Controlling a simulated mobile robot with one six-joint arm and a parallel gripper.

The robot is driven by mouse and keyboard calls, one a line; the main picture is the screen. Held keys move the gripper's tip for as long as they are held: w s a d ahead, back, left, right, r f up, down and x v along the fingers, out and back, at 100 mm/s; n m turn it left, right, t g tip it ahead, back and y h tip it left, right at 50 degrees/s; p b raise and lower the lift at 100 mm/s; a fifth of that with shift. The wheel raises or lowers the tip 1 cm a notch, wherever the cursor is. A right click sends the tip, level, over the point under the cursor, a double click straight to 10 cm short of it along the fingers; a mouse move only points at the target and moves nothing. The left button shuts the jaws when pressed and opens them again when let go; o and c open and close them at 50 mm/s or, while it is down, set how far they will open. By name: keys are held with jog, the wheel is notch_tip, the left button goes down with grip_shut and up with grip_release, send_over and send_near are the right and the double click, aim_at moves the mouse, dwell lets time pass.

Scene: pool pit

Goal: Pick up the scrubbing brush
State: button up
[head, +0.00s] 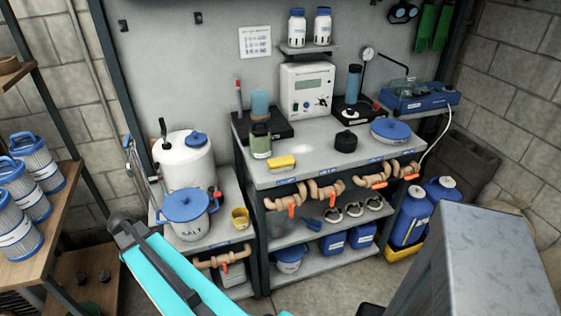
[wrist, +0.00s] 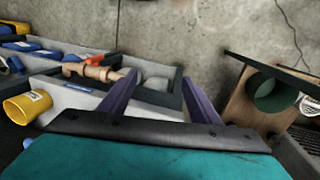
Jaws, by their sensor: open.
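A small yellow block with a pale underside (head: 283,162) lies on the front left of the grey bench top in the head view; it looks like the scrubbing brush, but its bristles are too small to make out. My gripper (wrist: 160,76) shows two purple fingers spread apart in the wrist view, with nothing between them. In the head view only my teal and black wrist part shows at the lower left, well left of the yellow block and apart from it; the fingers are not clear there. The yellow block is not identifiable in the wrist view.
The bench (head: 330,150) also holds a green-tinted jar (head: 260,142), a black knob-like item (head: 346,142) and a blue-lidded tub (head: 391,131). A salt pot (head: 187,212) and yellow cup (head: 240,219) stand on the lower left counter. Pipes with orange valves line the bench front.

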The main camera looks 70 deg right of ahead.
jog(key=s+d+r+m+h+p, duration=0.15)
jog(key=d+r+m, duration=0.55)
jog(key=d+r, duration=1.3)
jog(key=s+d+r+m+g, duration=0.1)
jog(key=s+d+r+m, duration=0.4)
jog(key=s+d+r, duration=0.3)
jog(key=s+d+r+m+g, duration=0.1)
jog(key=s+d+r+m, duration=0.5)
jog(key=s, duration=0.8)
jog(key=d+r, duration=0.3)
jog(key=d, duration=0.2)
jog(key=shift+d+m+p, duration=0.3)
jog(key=shift+p, duration=0.05)
jog(key=shift+s+f, duration=0.1)
jog(key=shift+f, duration=0.05)
jog(key=p, duration=0.2)
send_over(274, 161)
jog(key=shift+f, duration=3.9)
